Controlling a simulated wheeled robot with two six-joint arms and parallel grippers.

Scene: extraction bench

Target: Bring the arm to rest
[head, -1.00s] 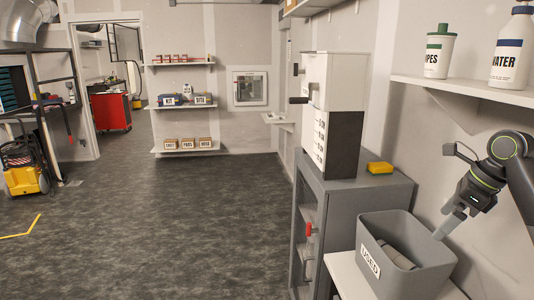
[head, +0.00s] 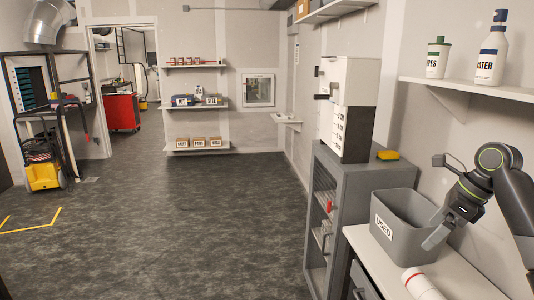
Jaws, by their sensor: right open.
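My right arm comes in from the right edge of the head view. Its gripper (head: 437,236) points down and left, in front of the right part of the grey bin (head: 398,238) labelled USED. The gripper is open, and I see nothing between its fingers. I cannot tell whether it touches the bin. The inside of the bin is mostly hidden from this angle. My left gripper is not in view.
The bin stands on a white counter (head: 467,262) with a white and red roll (head: 421,284) in front. Left of it is a grey cabinet (head: 345,197) bearing a white and black dispenser (head: 348,108) and a yellow block (head: 388,155). A shelf (head: 480,93) holds bottles above. The floor (head: 190,230) is clear.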

